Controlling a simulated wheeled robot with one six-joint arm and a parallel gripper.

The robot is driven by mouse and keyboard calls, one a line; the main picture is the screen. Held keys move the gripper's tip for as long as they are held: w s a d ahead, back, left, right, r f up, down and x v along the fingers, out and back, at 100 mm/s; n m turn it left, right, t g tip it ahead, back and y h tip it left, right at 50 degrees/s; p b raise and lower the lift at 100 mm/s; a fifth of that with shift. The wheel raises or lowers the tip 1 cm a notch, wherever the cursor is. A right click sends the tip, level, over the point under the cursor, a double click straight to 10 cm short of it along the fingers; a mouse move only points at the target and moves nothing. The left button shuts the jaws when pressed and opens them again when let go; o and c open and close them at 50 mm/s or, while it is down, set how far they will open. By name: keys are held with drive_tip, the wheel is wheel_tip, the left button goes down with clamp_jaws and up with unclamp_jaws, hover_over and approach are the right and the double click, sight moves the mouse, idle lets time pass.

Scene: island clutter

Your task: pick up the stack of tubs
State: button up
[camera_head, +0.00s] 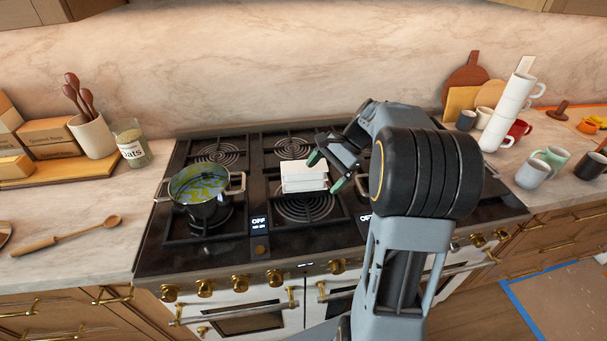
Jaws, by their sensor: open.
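A white stack of tubs (304,176) stands upright on the stove (272,237), on a grate over a burner in the middle. My gripper (327,172) is open, with green-tipped fingers at the right side of the stack. One finger reaches toward the stack's upper right and the other is nearer its lower right. I cannot tell whether either finger touches the tubs. My arm comes in from the right and hides part of the stove's right side.
A pot (204,190) with greenish contents sits on the left burner. A glass oats jar (131,144) and a wooden spoon (70,236) are on the left counter. A tall stack of white mugs (508,112) and several other mugs crowd the right counter. The marble wall rises behind the stove.

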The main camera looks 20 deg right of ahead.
sight(317, 172)
drive_tip(key=w+d+f+m+t+y+p, duration=0.1)
drive_tip(key=w+d+m+y, duration=0.2)
drive_tip(key=d, duration=0.4)
drive_tip(key=w+d+f+m+t+y+p, duration=0.1)
drive_tip(key=d+m+t+y, duration=0.1)
drive_tip(key=d+m, duration=0.3)
drive_tip(key=shift+n+y, duration=0.4)
drive_tip(key=p+x, duration=0.1)
drive_tip(key=x, duration=0.2)
drive_tip(key=p+x, duration=0.1)
drive_tip(key=x, duration=0.3)
drive_tip(key=w+p+x, duration=0.1)
drive_tip(key=x, duration=0.3)
drive_tip(key=shift+w, duration=0.1)
drive_tip(key=shift+w+a+f, duration=0.1)
drive_tip(key=shift+a+f, duration=0.15)
drive_tip(key=shift+a, duration=0.15)
drive_tip(key=shift+c, duration=0.3)
drive_tip(key=c, duration=1)
